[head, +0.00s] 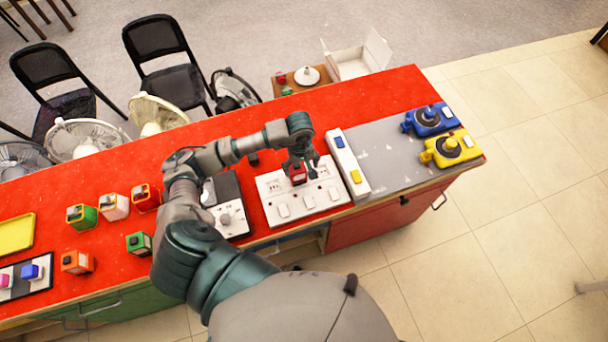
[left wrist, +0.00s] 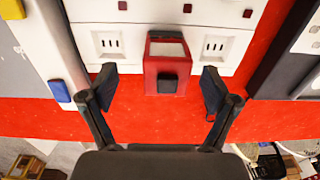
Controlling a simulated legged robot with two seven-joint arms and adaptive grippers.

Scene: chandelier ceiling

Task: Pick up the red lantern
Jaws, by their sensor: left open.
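A small red lantern-like block (head: 297,175) stands on a white socket panel (head: 318,199) on the red counter. In the left wrist view the red block (left wrist: 166,50) has a pale window and a black knob, and it lies between my two fingers. My left gripper (head: 303,166) is over it in the head view; in the left wrist view my left gripper (left wrist: 158,84) is open, with gaps on both sides of the block. The gripper partly hides the block in the head view. My right gripper is not in view.
Green (head: 81,217), white (head: 115,207) and orange (head: 76,262) lanterns stand on the left of the counter (head: 385,92). A white strip with blue and yellow buttons (head: 348,163) is right of the panel. Blue (head: 430,120) and yellow (head: 452,148) devices stand at the right end.

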